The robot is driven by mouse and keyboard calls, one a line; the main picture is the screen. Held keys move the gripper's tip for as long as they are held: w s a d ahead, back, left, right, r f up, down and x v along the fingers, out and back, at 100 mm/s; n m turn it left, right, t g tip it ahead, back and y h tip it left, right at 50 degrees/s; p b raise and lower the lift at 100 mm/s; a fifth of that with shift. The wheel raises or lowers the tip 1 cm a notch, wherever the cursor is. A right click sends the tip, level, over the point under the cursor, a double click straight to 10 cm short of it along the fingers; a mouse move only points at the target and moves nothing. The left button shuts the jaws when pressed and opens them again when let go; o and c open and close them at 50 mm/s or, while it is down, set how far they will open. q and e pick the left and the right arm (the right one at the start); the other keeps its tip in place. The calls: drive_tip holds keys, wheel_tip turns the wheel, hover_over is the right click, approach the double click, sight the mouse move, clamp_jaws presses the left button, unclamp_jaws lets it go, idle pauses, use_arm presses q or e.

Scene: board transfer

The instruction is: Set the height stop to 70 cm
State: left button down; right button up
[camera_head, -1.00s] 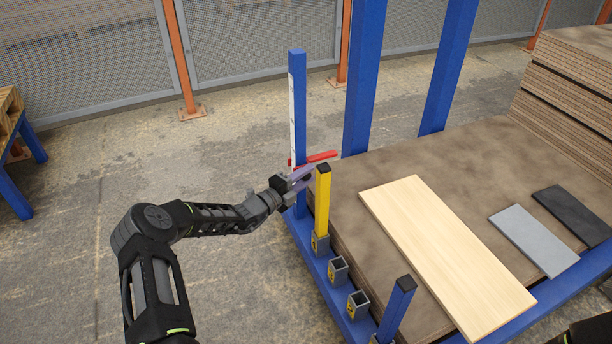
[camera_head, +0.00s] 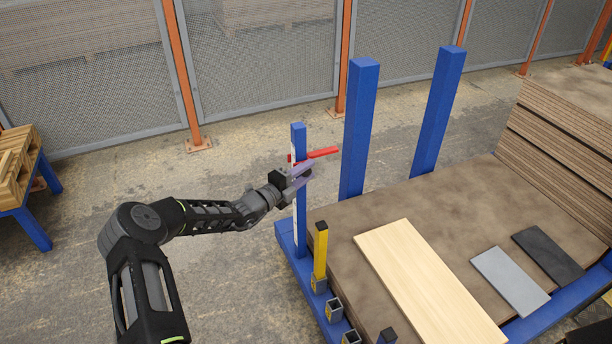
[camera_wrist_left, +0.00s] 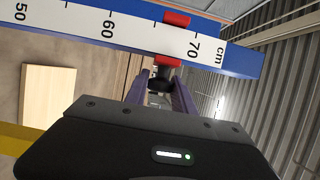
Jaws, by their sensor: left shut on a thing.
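The blue post (camera_head: 298,133) with a white cm scale stands at the left corner of the blue frame. The red height stop (camera_head: 320,153) sits on it near the top and points right. My left gripper (camera_head: 301,177) is at the post, just below the red arm. In the left wrist view my purple fingers (camera_wrist_left: 160,92) are shut on a dark knob (camera_wrist_left: 160,76) of the stop. There the red stop (camera_wrist_left: 176,19) crosses the scale (camera_wrist_left: 140,35) between 60 and 70, nearer to 70. My right gripper is out of view.
A short yellow post (camera_head: 320,255) and square sockets (camera_head: 334,309) line the frame's left edge. Two tall blue posts (camera_head: 357,130) stand behind. A pale board (camera_head: 425,290), a grey board (camera_head: 510,280) and a black board (camera_head: 548,255) lie on the brown stack (camera_head: 450,205).

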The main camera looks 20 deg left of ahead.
use_arm(q)
drive_tip(key=shift+w+r+p, duration=0.1)
drive_tip(key=shift+r+p, duration=0.25)
drive_tip(key=shift+r, duration=0.6)
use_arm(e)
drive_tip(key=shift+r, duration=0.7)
use_arm(q)
drive_tip(key=shift+r, duration=0.1)
drive_tip(key=c, duration=1.1)
unclamp_jaws()
drive_tip(key=p+v, duration=0.1)
drive_tip(key=v, duration=0.7)
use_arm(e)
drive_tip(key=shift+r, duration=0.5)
